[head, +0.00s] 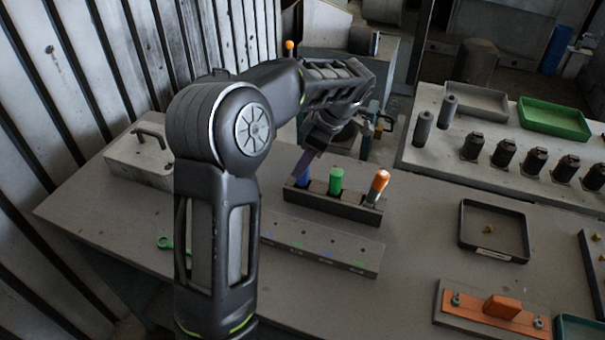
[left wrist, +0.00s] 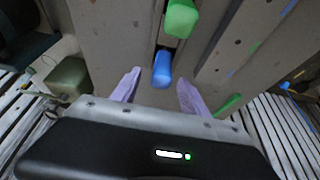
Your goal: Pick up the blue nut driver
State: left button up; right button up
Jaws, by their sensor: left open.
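The blue nut driver (head: 303,177) stands upright in the leftmost place of a dark holder (head: 334,204) on the table, partly hidden by my gripper. In the left wrist view its blue handle (left wrist: 162,69) shows just beyond the fingertips, between their lines. A green-handled driver (head: 336,181) stands beside it, and its handle (left wrist: 181,18) also shows in the left wrist view. An orange-handled driver (head: 378,186) stands at the right end. My left gripper (head: 334,147) is open above the holder's left end, its fingers (left wrist: 158,90) apart with nothing between the tips. My right gripper is not in view.
A long grey strip with coloured marks (head: 322,250) lies in front of the holder. A green ring-ended tool (head: 168,243) and a grey box with a handle (head: 142,155) are at the left. A black tray (head: 494,252) is at the right. Table between holder and tray is clear.

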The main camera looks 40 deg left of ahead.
aim_at(302, 180)
pick_arm(q)
jog(key=p+x, duration=0.1)
jog(key=x, duration=0.3)
jog(key=shift+s+a+f+p, duration=0.1)
jog(key=shift+f+p, duration=0.2)
jog(key=shift+f, duration=0.1)
jog(key=shift+c, duration=0.2)
grip_shut()
dwell(0.4)
